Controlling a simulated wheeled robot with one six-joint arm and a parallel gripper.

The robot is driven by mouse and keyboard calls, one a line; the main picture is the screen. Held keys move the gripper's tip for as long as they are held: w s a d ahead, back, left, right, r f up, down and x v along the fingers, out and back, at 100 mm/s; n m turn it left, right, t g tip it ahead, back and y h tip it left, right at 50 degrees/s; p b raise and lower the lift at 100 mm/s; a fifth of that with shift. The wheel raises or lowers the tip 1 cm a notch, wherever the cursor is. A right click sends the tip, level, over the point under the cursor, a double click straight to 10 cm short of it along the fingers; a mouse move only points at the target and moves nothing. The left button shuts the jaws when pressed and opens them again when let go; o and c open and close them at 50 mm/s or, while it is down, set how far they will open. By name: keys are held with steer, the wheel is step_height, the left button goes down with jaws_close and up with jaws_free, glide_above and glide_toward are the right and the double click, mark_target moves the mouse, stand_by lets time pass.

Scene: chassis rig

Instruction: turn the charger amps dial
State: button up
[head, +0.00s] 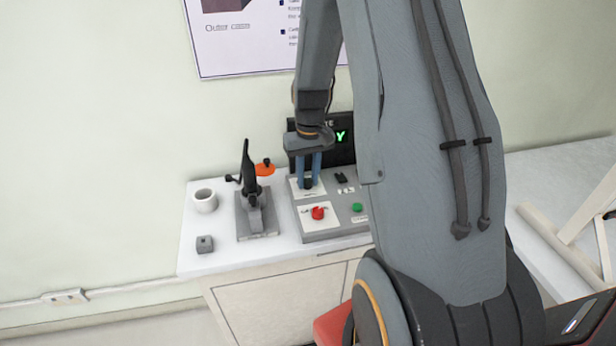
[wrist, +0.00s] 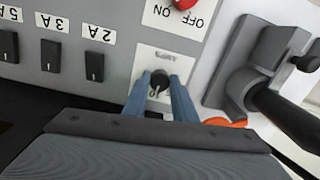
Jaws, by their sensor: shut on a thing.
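The charger amps dial (wrist: 159,82) is a small black round knob with a pale pointer line, on a white label plate of the grey charger panel (head: 336,192). In the wrist view my gripper (wrist: 160,88) has its two blue fingers on either side of the dial, shut on it. The small print on the plate is too blurred to read.
A red knob (head: 318,213) and a green button (head: 357,208) sit on the panel. Black switches marked 2A (wrist: 95,66) and 3A (wrist: 51,56) are beside the dial. A grey clamp-like fixture (head: 257,215), a white mug (head: 204,201) and a small grey block (head: 205,244) stand left.

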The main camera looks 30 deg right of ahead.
mark_target(308, 181)
steer(key=m, duration=0.6)
steer(key=shift+m, duration=0.3)
stand_by(0.4)
steer(key=o, duration=1)
steer(key=shift+o, duration=0.2)
steer(key=shift+r, duration=0.1)
steer(key=shift+r+b, duration=1)
steer(key=shift+r, duration=2.85)
